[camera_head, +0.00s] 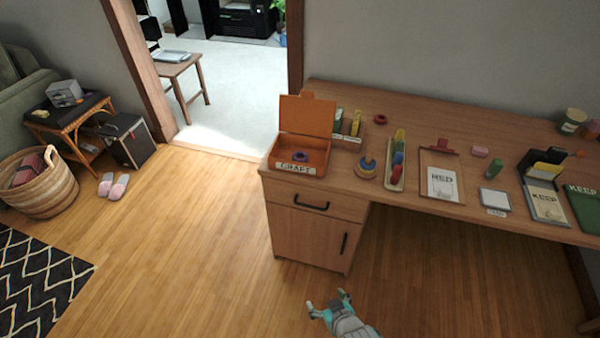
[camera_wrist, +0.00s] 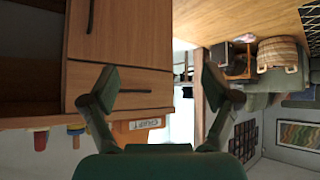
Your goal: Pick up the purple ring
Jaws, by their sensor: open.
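A small purple ring (camera_head: 300,155) lies inside the open orange box (camera_head: 296,168) labelled CRAFT, at the left end of the desk. The box's lid stands raised at its back. My gripper (camera_head: 326,300) is low in front of the desk, over the floor, well apart from the box; its fingers are spread and empty. In the wrist view the picture is upside down and my gripper (camera_wrist: 168,88) shows open fingers, with the CRAFT box (camera_wrist: 140,128) beyond them. The ring cannot be made out in the wrist view.
The desk (camera_head: 480,205) holds a stacking-ring toy (camera_head: 366,168), a tray of coloured pieces (camera_head: 397,160), a clipboard (camera_head: 440,178) and a red ring (camera_head: 380,119). The desk's cabinet (camera_head: 312,235) stands below the box. The floor left of it is clear.

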